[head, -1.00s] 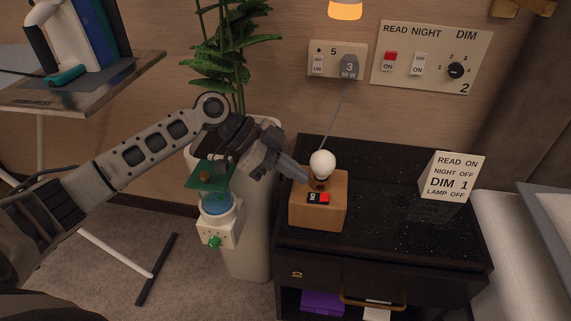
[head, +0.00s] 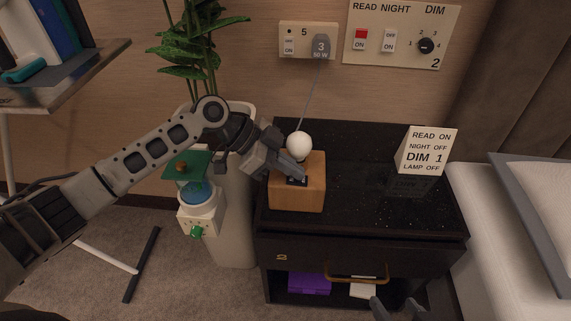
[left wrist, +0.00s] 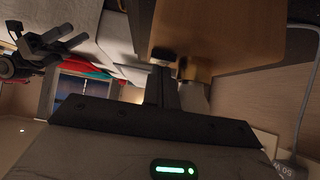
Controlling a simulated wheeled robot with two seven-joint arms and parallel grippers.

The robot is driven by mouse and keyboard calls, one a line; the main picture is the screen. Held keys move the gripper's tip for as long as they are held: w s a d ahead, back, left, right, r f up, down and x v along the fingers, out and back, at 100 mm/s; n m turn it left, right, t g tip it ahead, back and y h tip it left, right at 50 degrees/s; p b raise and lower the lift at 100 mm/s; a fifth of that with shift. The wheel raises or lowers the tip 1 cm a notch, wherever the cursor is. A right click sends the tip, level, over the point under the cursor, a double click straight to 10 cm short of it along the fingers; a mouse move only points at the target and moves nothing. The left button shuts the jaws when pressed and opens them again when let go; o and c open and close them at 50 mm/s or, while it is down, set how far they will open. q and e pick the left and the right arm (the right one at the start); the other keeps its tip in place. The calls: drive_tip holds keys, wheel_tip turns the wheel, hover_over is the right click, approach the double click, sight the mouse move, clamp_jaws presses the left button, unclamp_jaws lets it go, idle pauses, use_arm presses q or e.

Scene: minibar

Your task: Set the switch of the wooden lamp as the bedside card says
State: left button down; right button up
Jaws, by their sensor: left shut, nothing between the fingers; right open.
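The wooden lamp (head: 298,198) is a wooden block with a round white bulb (head: 299,146) on the nightstand. Its dark switch (head: 297,182) is on the block's front edge and is partly covered by my left gripper (head: 301,174); no red shows on it and its setting is unclear. That gripper is shut and empty, its tips at the switch; contact cannot be told. In the left wrist view its fingers (left wrist: 166,88) are beside the wooden block (left wrist: 225,35). The bedside card (head: 427,150) reads READ ON, NIGHT OFF, DIM 1, LAMP OFF. My right gripper (head: 397,308) is open at the bottom edge.
A wall panel (head: 403,35) has READ and NIGHT switches and a DIM knob (head: 426,46). The lamp's grey plug (head: 321,46) is in an outlet plate, with a cord down to the lamp. A plant (head: 195,65) and a green-topped device (head: 198,205) are left. The nightstand's middle is clear.

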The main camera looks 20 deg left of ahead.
use_arm(q)
drive_tip(key=shift+d+f, duration=0.1)
use_arm(e)
drive_tip(key=shift+s+d+f, duration=0.15)
drive_tip(key=shift+s+f, duration=0.05)
use_arm(q)
drive_tip(key=shift+s+a+f, duration=0.15)
drive_tip(key=shift+a+f, duration=0.05)
drive_tip(key=shift+a, duration=0.2)
drive_tip(key=shift+s+a+f, duration=0.1)
drive_tip(key=shift+a+f, duration=0.05)
drive_tip(key=shift+a, duration=0.25)
use_arm(e)
drive_tip(key=shift+s+f, duration=0.1)
drive_tip(key=shift+f, duration=0.1)
use_arm(q)
drive_tip(key=shift+f, duration=0.15)
drive_tip(key=shift+s+a+r, duration=0.1)
drive_tip(key=shift+a+r, duration=0.15)
drive_tip(key=p+v, duration=0.3)
drive_tip(key=v, duration=0.6)
drive_tip(key=shift+r, duration=0.55)
use_arm(e)
wheel_tip(320, 180, up, 7)
drive_tip(key=t, duration=0.1)
drive_tip(key=shift+s+d, duration=0.25)
drive_tip(key=shift+d, duration=0.05)
